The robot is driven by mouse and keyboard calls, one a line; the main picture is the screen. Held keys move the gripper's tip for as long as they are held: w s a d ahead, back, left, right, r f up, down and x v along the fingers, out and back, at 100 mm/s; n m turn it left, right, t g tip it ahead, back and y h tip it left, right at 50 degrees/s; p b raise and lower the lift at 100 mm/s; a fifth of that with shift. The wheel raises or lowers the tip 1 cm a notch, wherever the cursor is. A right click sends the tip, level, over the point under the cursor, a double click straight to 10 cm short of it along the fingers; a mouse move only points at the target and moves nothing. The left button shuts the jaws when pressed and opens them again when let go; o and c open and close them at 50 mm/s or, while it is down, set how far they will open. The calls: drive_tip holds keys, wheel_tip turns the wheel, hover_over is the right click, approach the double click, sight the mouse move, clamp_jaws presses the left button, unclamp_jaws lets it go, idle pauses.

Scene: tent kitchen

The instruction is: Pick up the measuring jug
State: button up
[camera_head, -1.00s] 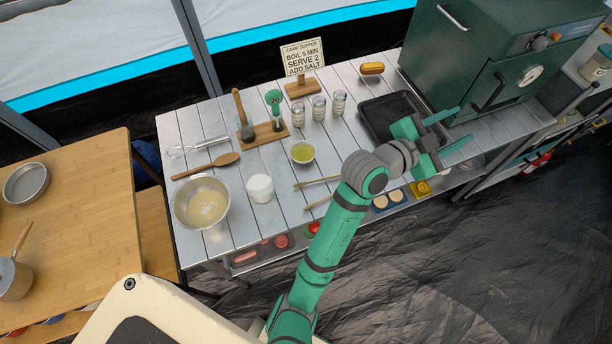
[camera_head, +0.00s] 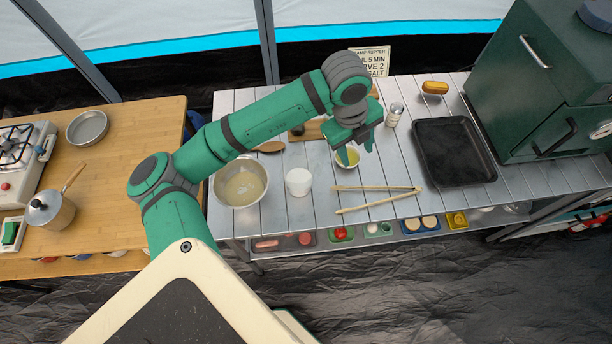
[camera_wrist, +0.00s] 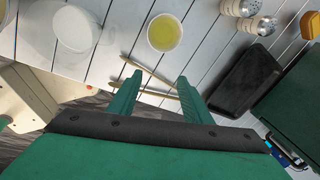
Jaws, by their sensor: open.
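A white, round vessel (camera_head: 298,182), seemingly the measuring jug, stands on the slatted metal table right of the mixing bowl. It shows at the upper left of the wrist view (camera_wrist: 74,30); no handle or markings can be made out. My gripper (camera_head: 356,150) is open and empty, fingers pointing down, to the right of the white vessel in the head view. In the head view its fingers partly cover a small bowl of yellow liquid (camera_head: 350,162). In the wrist view this bowl (camera_wrist: 165,33) lies beyond my open fingertips (camera_wrist: 159,76).
A metal mixing bowl (camera_head: 240,182) with pale batter stands left of the white vessel. A black tray (camera_head: 453,152) and a green oven (camera_head: 545,85) are to the right. My arm hides much of the table's back.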

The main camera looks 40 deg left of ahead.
drive_tip(key=g+y, duration=0.1)
drive_tip(key=g, duration=0.1)
hover_over(319, 162)
drive_tip(key=shift+w+d, duration=0.2)
drive_tip(key=shift+d, duration=0.05)
drive_tip(key=shift+s+a, duration=0.25)
drive_tip(key=f, duration=1)
drive_tip(key=shift+s+a+f, duration=0.15)
drive_tip(key=shift+a+f, duration=0.05)
drive_tip(key=shift+f, duration=0.15)
clamp_jaws()
